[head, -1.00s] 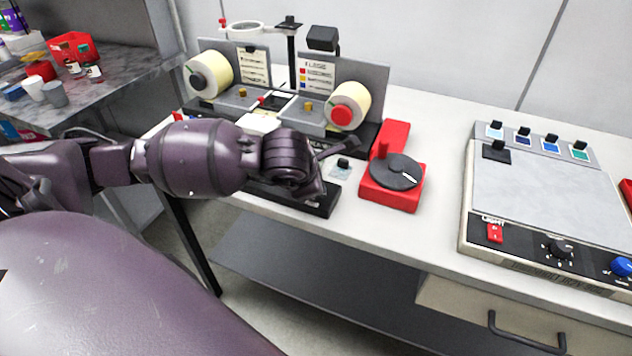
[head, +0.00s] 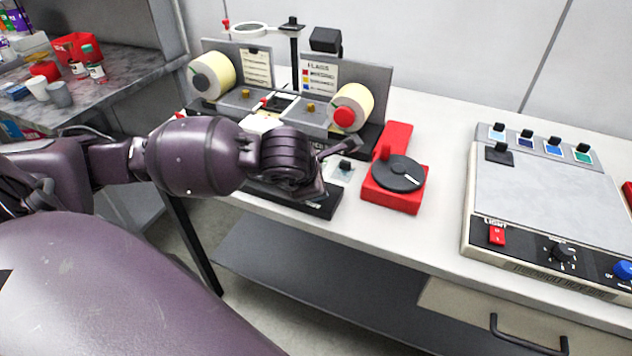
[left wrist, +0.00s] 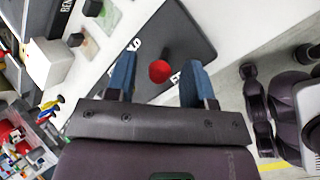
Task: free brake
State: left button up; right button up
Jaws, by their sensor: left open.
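A round red knob (left wrist: 160,71) stands on a dark plate (left wrist: 200,38) with partly hidden white lettering in the left wrist view. I take it for the brake control. In the head view my left arm hides the knob, and only part of the dark plate (head: 322,208) shows at the table's front edge. My left gripper (left wrist: 160,82) is open, with its blue-tipped fingers either side of the knob in the picture. A gap shows on both sides. I cannot tell how far the fingertips are above the plate. My right gripper is not in view.
The rewinder's two label rolls, left (head: 212,75) and right (head: 352,106), stand behind my arm. A red base with a dark disc (head: 399,173) is close on the right. A grey-topped light unit (head: 540,200) stands further right. Bare white table (head: 440,130) lies between them.

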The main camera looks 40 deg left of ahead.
pick_arm(q)
jog(key=v, duration=0.9)
jog(key=shift+s+r+p, duration=0.15)
jog(key=shift+r+p, duration=0.1)
jog(key=shift+p, duration=0.15)
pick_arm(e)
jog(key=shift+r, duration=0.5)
pick_arm(q)
jog(key=shift+d, duration=0.1)
